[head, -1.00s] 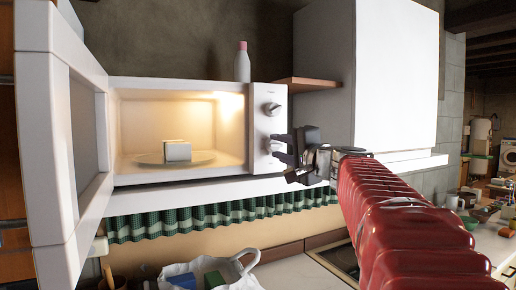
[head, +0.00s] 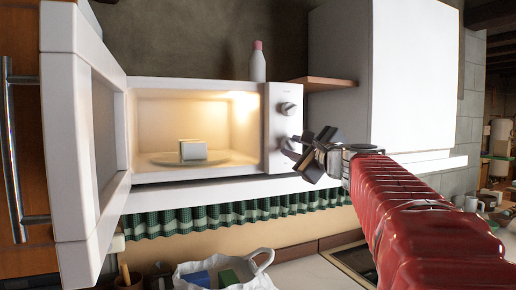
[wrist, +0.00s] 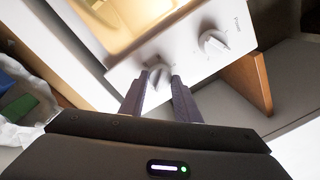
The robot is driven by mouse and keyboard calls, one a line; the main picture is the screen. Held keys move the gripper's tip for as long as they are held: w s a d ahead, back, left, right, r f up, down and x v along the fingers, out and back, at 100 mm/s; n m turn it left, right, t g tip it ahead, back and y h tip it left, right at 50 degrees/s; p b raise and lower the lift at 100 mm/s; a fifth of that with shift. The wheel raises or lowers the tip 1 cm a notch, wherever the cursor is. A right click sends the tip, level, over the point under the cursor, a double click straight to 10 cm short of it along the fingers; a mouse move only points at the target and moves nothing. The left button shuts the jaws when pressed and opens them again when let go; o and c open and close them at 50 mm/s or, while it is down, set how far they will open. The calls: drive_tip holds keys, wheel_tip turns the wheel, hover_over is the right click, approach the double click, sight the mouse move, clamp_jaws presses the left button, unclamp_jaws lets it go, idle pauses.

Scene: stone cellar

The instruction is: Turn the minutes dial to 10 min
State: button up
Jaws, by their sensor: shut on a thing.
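The white microwave (head: 200,82) stands on a shelf with its door (head: 85,150) wide open to the left. Its control panel at the right has an upper dial (head: 288,109), also in the wrist view (wrist: 213,43). The lower dial, which I take as the minutes dial (wrist: 156,74), sits between my fingertips in the wrist view. My gripper (wrist: 158,84) is shut on this dial, its jaws tilted. In the head view my gripper (head: 296,150) mostly covers the lower dial. The dial's markings and setting are too small to read.
A pale block (head: 193,150) lies on a plate (head: 160,160) inside the lit microwave. A white bottle (head: 257,65) with a pink cap stands on top. A wooden shelf (head: 325,83) and white cabinet (head: 412,75) are close at the right. A white bag (head: 255,281) lies below.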

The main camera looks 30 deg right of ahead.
drive_tip(key=shift+d+f+m, duration=0.15)
drive_tip(key=shift+f+m, duration=0.15)
drive_tip(key=shift+m, duration=0.4)
drive_tip(key=o, duration=1)
drive_tip(key=shift+r, duration=0.15)
drive_tip(key=shift+o, duration=0.2)
